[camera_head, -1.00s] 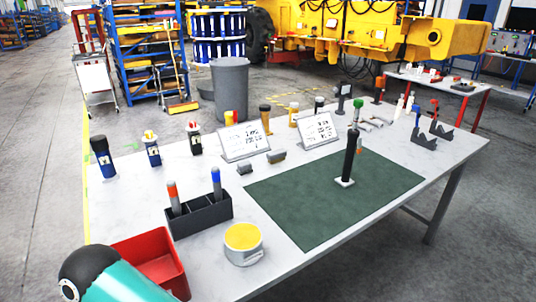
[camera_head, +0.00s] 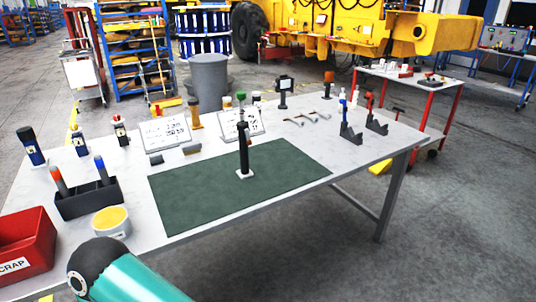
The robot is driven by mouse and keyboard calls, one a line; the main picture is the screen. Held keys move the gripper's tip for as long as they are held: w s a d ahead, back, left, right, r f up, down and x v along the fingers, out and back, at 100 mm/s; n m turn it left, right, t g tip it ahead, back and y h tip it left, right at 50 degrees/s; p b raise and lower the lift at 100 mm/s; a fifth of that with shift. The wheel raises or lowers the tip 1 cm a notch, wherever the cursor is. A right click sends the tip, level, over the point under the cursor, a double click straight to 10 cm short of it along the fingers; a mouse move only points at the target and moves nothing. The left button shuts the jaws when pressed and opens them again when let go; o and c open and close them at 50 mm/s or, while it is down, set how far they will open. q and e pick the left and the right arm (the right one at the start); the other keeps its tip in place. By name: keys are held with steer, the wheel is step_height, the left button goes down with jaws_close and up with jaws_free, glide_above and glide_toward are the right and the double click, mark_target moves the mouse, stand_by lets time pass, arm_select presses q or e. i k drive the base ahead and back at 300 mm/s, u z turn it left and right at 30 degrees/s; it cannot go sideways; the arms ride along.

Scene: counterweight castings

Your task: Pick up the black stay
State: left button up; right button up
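One of my teal arm links with a black joint shows at the bottom left. Neither of my grippers is in view, and nothing touches the stay.
Left on the table (camera_head: 30,190) are a red scrap bin (camera_head: 25,250), a black holder (camera_head: 90,203) with orange- and blue-topped tools, and a yellow-topped tin (camera_head: 111,222). Two tilted white sheets (camera_head: 165,134) stand behind the mat. Dark brackets (camera_head: 350,134) stand at right. The mat around the stay is clear.

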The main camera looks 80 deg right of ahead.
mark_target(245, 172)
steer(key=z, duration=0.1)
steer(key=k, duration=1.35)
steer(key=z, duration=1.25)
steer(key=i, duration=1.05)
